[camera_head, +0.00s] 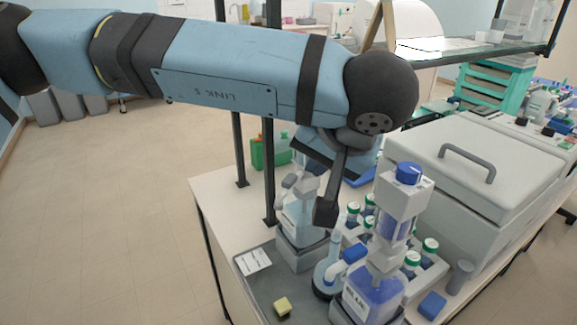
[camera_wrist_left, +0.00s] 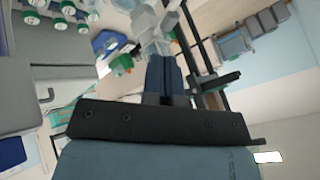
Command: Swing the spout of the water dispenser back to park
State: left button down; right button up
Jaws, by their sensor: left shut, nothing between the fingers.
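The water dispenser (camera_head: 301,222) is a clear bottle of pale blue liquid with a white label and a grey pump head, standing in a grey holder at the left of the bench. Its pale head shows at the top of the left wrist view (camera_wrist_left: 152,22). Which part is the spout, and where it points, I cannot make out. My left gripper (camera_wrist_left: 163,60) is shut and empty, its dark fingertips close to the pale dispenser head. Whether they touch I cannot tell. In the head view the left arm and hand partly hide the dispenser. My right gripper is not in view.
A dispenser of dark blue liquid (camera_head: 374,297) stands in front, near green-capped bottles (camera_head: 430,246). A large grey lidded box (camera_head: 480,165) fills the right. Black posts (camera_head: 267,170) rise behind the dispenser.

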aim_at(291, 185)
pick_arm(q)
jog(key=x, duration=0.9)
jog(key=shift+f+p, duration=0.3)
jog(key=shift+p, duration=0.1)
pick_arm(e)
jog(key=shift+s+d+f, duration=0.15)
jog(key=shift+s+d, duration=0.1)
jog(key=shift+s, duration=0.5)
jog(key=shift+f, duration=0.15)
